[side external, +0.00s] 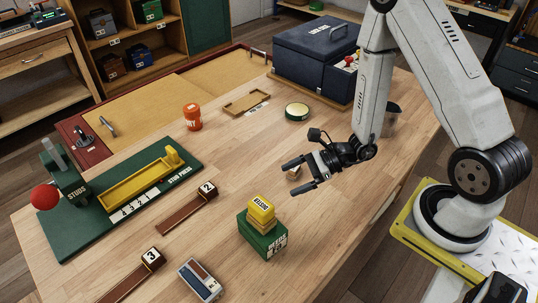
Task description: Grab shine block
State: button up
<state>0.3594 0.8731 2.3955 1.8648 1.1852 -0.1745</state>
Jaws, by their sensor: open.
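My gripper (290,177) is open over the right middle of the table, its two dark fingers pointing left. A small light-brown block (294,174) shows between the fingers in the side view; I cannot tell whether it is at their height or lower on the table. A yellow block (261,208) with dark lettering sits on top of a green box (262,237) with a white label, left of and nearer than my gripper. The lettering is too small to read surely, so I cannot tell which block is the shine block.
A green press board (70,240) with a yellow trough (137,186) lies at the left. Numbered wooden rails (180,214) and a small striped case (201,280) lie in front. A red can (193,117), shallow tray (246,103), round tin (297,111) and dark blue box (300,65) stand behind.

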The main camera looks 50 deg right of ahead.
aim_at(294, 170)
jog(key=d+f+m+t+h, duration=0.1)
jog(key=w+d+f+m+t+h, duration=0.1)
jog(key=d+m, duration=0.1)
jog(key=w+d+f+m+t+h, duration=0.1)
jog(key=d+m+t, duration=0.1)
jog(key=shift+w+f+h, duration=0.1)
jog(key=shift+f+h, duration=0.05)
jog(key=shift+h, duration=0.15)
jog(key=d+f+m+h, duration=0.1)
jog(key=d, duration=0.1)
jog(key=d+f+m+t+h, duration=0.1)
jog(key=d+h, duration=0.1)
jog(key=d+f+m+h, duration=0.1)
jog(key=d+m, duration=0.1)
jog(key=shift+f+t+h, duration=0.2)
jog(key=shift+t+h, duration=0.1)
jog(key=shift+t, duration=0.1)
jog(key=shift+a, duration=0.1)
jog(key=shift+x, duration=1.25)
jog(key=shift+x, duration=2.6)
jog(key=shift+f, duration=0.15)
